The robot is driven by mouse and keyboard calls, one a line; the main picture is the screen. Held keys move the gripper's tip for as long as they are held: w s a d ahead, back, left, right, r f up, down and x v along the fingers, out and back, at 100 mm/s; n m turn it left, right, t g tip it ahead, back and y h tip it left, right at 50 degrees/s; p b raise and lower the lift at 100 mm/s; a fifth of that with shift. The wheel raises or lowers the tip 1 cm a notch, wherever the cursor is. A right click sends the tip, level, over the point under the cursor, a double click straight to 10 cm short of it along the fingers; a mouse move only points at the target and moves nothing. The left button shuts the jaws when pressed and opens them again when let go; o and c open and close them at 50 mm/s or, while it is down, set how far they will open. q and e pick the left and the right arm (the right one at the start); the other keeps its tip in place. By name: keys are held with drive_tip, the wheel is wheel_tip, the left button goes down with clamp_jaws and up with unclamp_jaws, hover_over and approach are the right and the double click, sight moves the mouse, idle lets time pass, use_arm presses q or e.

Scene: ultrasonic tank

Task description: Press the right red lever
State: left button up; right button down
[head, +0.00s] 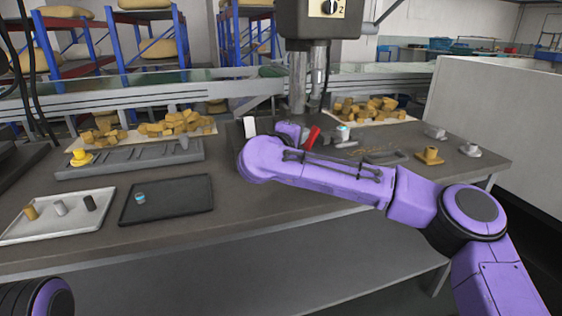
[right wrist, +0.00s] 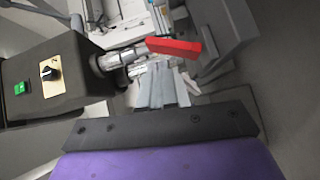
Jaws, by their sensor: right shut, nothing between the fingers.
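A red lever (head: 312,137) stands tilted at the base of the dark machine (head: 320,20), just behind my right forearm in the head view. In the right wrist view the red lever (right wrist: 174,46) lies just beyond the tips of my right gripper (right wrist: 163,72). The gripper's grey fingers are together and empty, pointing toward the lever. I cannot tell whether they touch it. In the head view my purple right arm hides most of the gripper and the lever's base. Only one red lever is clear. My left gripper is out of view.
The machine's column (head: 298,80) rises close to the lever. A black tray (head: 180,205), a pale tray (head: 60,228) with small cylinders, and a long grey rack (head: 130,158) occupy the left table. Yellow-brown chunks lie behind. Small yellow (head: 429,156) and grey fittings stand at right.

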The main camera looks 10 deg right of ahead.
drive_tip(key=s+a+r+b, duration=0.1)
drive_tip(key=s+a+r, duration=0.4)
drive_tip(key=s+a, duration=0.2)
drive_tip(key=shift+s+a+r+b, duration=0.3)
drive_tip(key=shift+s+a+b, duration=0.1)
drive_tip(key=shift+a, duration=0.65)
